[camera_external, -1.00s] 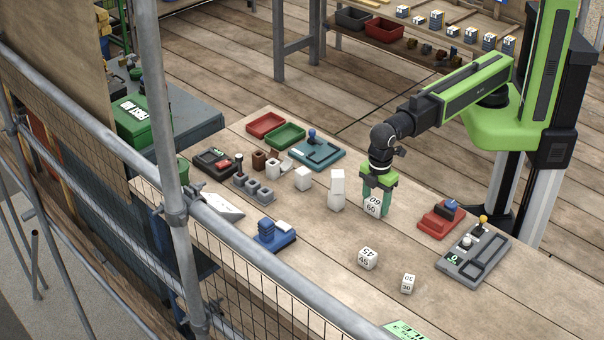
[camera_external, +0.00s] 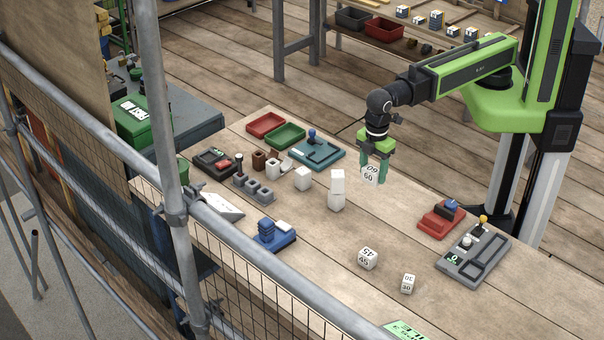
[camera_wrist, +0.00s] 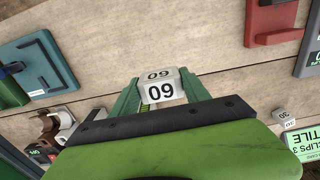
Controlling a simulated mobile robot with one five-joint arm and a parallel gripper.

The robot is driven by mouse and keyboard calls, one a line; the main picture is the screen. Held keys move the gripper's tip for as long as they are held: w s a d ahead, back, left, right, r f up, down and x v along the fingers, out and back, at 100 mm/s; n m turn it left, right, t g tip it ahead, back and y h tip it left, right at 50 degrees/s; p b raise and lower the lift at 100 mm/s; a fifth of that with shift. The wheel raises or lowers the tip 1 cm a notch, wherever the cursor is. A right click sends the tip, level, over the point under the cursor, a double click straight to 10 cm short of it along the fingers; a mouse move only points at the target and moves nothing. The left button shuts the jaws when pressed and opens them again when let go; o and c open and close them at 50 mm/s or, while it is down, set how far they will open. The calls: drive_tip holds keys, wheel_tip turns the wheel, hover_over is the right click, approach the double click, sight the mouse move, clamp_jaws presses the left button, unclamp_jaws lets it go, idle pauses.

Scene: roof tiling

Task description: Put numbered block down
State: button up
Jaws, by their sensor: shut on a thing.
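My gripper (camera_external: 375,168) is shut on a white block marked 60 (camera_external: 369,176) and holds it above the wooden table. In the wrist view the 60 block (camera_wrist: 160,87) sits between the two green fingers. A block marked 45 (camera_external: 367,258) and a smaller block marked 30 (camera_external: 408,283) rest apart on the table near the front. A stack of plain white blocks (camera_external: 337,190) stands just left of my gripper. A single plain white block (camera_external: 303,179) is farther left.
A blue-grey tray (camera_external: 318,153), a green tray (camera_external: 285,135) and a red tray (camera_external: 265,125) lie behind to the left. A red holder (camera_external: 441,219) and a grey panel with a joystick (camera_external: 473,254) are at right. The table between the 45 block and the red holder is clear.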

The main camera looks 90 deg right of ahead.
drive_tip(key=d+r+p, duration=0.3)
drive_tip(key=d+r, duration=0.1)
drive_tip(key=d, duration=0.2)
drive_tip(key=b, duration=0.1)
hover_over(336, 242)
drive_tip(key=f, duration=0.1)
wheel_tip(336, 242, down, 11)
drive_tip(key=b, duration=1)
drive_tip(key=shift+r+b, duration=0.15)
drive_tip(key=shift+b, duration=0.2)
drive_tip(key=shift+r, duration=0.3)
drive_tip(key=shift+f, duration=0.3)
drive_tip(key=o, duration=1.4)
drive_tip(key=shift+r, duration=0.1)
drive_tip(key=shift+r, duration=0.1)
